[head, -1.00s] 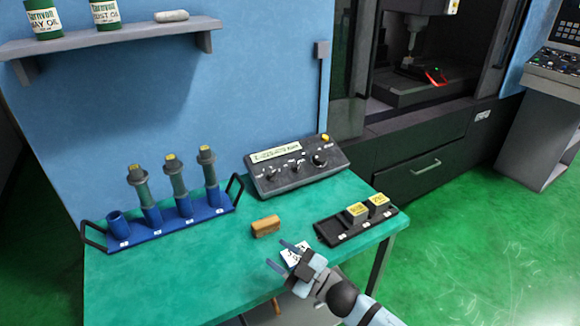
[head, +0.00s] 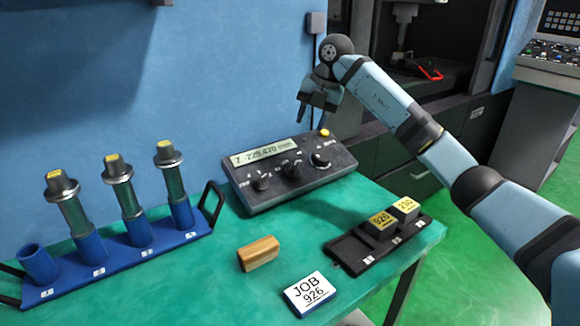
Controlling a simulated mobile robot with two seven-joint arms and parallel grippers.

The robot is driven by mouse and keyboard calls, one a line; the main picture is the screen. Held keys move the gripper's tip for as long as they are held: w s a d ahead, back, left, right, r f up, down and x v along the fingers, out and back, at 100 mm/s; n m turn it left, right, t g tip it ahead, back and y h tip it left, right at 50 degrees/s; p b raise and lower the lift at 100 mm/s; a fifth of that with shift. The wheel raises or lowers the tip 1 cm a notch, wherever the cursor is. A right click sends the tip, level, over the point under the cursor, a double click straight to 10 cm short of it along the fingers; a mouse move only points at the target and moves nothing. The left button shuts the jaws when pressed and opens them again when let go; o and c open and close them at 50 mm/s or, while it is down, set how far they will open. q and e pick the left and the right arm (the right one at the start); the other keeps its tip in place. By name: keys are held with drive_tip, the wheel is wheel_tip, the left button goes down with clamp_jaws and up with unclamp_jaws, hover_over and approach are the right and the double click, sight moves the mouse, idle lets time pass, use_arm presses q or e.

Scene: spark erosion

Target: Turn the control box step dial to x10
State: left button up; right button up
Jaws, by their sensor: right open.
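The control box (head: 285,172) is a dark grey sloped box at the back of the green table. Its lit display (head: 265,151) reads a Z value, and a yellow button (head: 324,133) sits at its top right. Several dark dials show on its face: a left one (head: 261,183), a middle one (head: 291,170) and a larger right one (head: 320,160). Their labels are too small to read surely. My right gripper (head: 312,120) is open and points down, above and behind the box's right part, apart from the dials. My left gripper is not in view.
A blue rack (head: 120,262) with several tool holders stands at left. A wooden block (head: 258,253) and a JOB 926 card (head: 309,294) lie in front of the box. A black tray (head: 350,252) with two yellow-topped blocks sits at right.

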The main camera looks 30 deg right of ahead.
sight(295, 164)
drive_tip(key=b+x, duration=0.2)
drive_tip(key=x, duration=1.1)
drive_tip(key=shift+f, duration=0.25)
clamp_jaws()
